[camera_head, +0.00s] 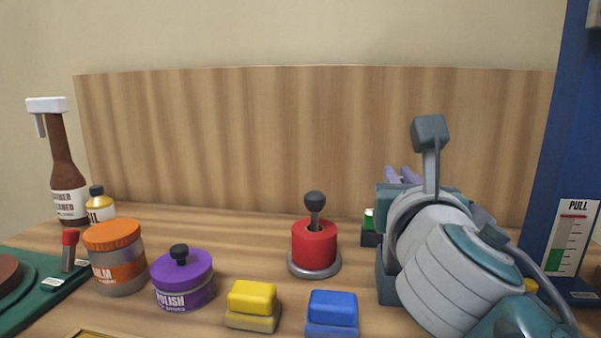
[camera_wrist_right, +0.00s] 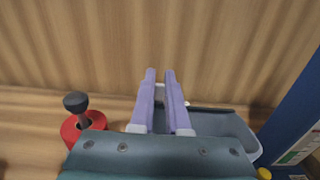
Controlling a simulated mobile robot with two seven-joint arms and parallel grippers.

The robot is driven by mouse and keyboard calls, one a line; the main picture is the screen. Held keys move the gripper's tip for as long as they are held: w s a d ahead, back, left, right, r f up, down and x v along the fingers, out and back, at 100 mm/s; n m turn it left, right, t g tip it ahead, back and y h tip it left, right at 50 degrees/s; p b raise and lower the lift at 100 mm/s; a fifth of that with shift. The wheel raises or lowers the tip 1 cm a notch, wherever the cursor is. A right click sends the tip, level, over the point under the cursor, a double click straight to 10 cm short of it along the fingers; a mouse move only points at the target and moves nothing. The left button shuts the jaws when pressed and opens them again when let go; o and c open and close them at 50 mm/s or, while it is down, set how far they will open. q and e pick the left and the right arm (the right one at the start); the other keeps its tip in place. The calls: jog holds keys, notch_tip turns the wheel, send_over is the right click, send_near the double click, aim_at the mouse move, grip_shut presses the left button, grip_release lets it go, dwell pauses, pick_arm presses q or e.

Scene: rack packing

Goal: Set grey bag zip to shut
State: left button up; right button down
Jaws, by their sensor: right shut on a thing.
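My right gripper (camera_head: 401,174) reaches toward the wooden back panel, its purple fingers mostly hidden behind my right arm. In the right wrist view its two fingers (camera_wrist_right: 160,76) are close together, with a small pale thing between them, probably the zip pull. A grey, open-topped shape with a dark rim (camera_wrist_right: 225,125), probably the grey bag, lies right beside and under the fingers. Its left part is hidden by my gripper. The bag is hidden behind my arm in the head view, and the zip's position cannot be made out. My left gripper is not in view.
A red pot with a black knob (camera_head: 314,245) stands left of my right arm; a blue post (camera_head: 560,150) stands right. Yellow (camera_head: 252,300) and blue (camera_head: 332,310) blocks, a purple polish tin (camera_head: 183,283) and an orange-lidded jar (camera_head: 117,262) stand in front and left.

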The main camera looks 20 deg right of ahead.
jog(key=shift+d, duration=0.1)
dwell(0.7)
jog(key=s+d+p, duration=0.1)
jog(key=d, duration=0.1)
jog(key=s+d+p, duration=0.1)
jog(key=s+d, duration=0.1)
jog(key=s+d+p, duration=0.1)
jog(key=d, duration=0.2)
jog(key=shift+s+d, duration=0.1)
jog(key=shift+s, duration=0.05)
jog(key=shift+s+d, duration=0.25)
jog(key=shift+d, duration=0.15)
jog(key=c, duration=0.9)
grip_release()
